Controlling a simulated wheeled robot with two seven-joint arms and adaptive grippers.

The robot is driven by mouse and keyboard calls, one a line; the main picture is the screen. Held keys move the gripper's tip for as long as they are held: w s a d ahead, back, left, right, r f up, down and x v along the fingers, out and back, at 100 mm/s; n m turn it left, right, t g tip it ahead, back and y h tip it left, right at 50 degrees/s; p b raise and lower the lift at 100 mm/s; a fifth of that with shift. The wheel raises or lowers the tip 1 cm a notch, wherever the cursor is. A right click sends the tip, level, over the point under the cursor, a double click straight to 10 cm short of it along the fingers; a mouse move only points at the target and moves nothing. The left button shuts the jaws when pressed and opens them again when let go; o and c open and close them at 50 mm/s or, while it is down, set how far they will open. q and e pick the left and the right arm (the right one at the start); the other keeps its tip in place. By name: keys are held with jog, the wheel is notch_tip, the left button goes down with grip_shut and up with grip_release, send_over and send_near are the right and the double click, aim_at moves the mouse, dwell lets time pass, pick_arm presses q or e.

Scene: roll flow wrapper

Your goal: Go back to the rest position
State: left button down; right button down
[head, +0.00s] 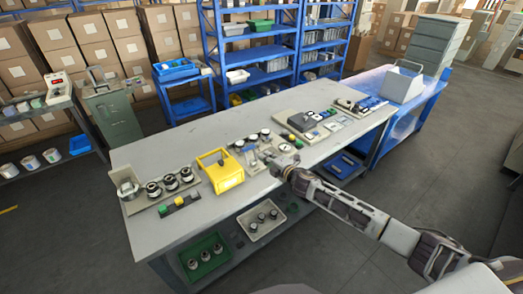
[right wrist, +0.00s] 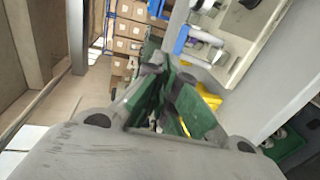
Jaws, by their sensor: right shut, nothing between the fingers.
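My right gripper (head: 281,168) is at the front edge of the grey workbench (head: 150,225), close to the gauge and knob panel (head: 262,150). In the right wrist view the green-padded fingers of my right gripper (right wrist: 172,75) are closed together with nothing held. Whether it touches the bench edge I cannot tell. My right arm reaches in from the lower right of the head view. My left gripper is not in the head view.
A yellow box (head: 222,172) and a tray of black knobs (head: 160,190) stand on the bench's left part. Below are a green bin (head: 205,262) and a beige bin (head: 262,222). A blue table (head: 405,110) stands at the far right end. The floor in front is clear.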

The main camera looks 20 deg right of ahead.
jog(key=shift+m, duration=0.4)
